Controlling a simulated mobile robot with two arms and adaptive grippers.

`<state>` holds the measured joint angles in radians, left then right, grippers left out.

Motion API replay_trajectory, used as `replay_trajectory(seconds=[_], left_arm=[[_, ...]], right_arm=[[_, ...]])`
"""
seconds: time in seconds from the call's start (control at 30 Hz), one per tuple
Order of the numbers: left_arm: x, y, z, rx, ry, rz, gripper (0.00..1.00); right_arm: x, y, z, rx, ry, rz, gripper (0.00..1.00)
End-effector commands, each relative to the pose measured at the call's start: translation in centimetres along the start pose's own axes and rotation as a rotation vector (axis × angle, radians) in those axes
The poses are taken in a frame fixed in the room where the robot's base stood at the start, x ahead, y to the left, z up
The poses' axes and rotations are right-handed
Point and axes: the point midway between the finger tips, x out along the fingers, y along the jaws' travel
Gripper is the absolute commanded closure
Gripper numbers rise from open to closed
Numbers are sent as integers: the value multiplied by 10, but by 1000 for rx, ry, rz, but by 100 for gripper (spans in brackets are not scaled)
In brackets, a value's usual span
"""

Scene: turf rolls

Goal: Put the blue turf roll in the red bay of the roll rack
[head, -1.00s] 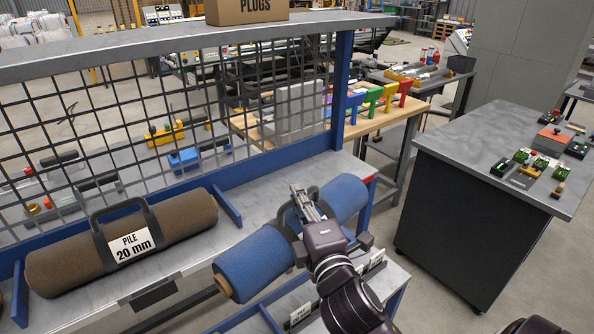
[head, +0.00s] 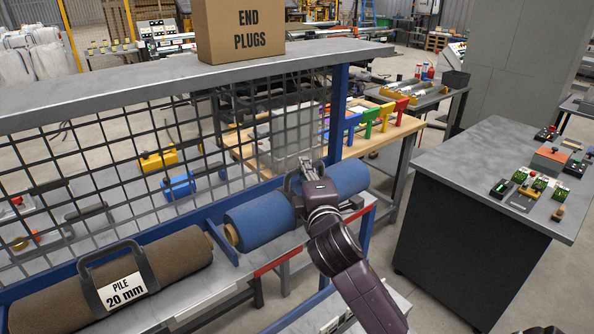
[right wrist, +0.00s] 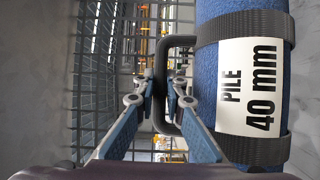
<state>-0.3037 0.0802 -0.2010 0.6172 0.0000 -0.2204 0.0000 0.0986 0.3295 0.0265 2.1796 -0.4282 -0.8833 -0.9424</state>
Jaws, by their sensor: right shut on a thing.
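My right gripper (head: 307,172) is shut on the roll's dark handle, which hides part of the roll's middle. In the right wrist view the handle (right wrist: 162,85) passes between the fingers, and the roll's label (right wrist: 250,85) reads PILE 40 mm. My left gripper is out of view.
A blue divider (head: 222,243) stands left of the blue roll. Beyond it, a brown roll (head: 150,275) marked PILE 20 mm fills the neighbouring bay. Wire mesh (head: 120,170) backs the shelf. A cardboard END PLUGS box (head: 240,32) stands on top. A grey cabinet (head: 480,190) is at the right.

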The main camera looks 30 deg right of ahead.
Motion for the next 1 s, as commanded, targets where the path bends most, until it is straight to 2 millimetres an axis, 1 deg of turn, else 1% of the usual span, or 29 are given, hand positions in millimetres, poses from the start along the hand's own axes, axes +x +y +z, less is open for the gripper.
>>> replay_trajectory(seconds=[0.03,0.2,0.3,0.4,0.73,0.8,1.0], left_arm=[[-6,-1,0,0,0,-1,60],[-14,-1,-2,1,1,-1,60],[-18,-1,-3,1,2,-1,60],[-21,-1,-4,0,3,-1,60],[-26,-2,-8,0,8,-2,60],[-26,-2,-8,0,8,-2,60],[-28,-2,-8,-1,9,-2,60]], right_arm=[[12,8,0,0,-1,11,100],[47,8,0,0,-1,11,100],[64,8,0,0,0,11,100],[76,8,0,0,0,11,100],[103,7,0,0,1,12,100],[102,-3,0,0,1,9,100],[102,-19,0,0,1,10,100]])
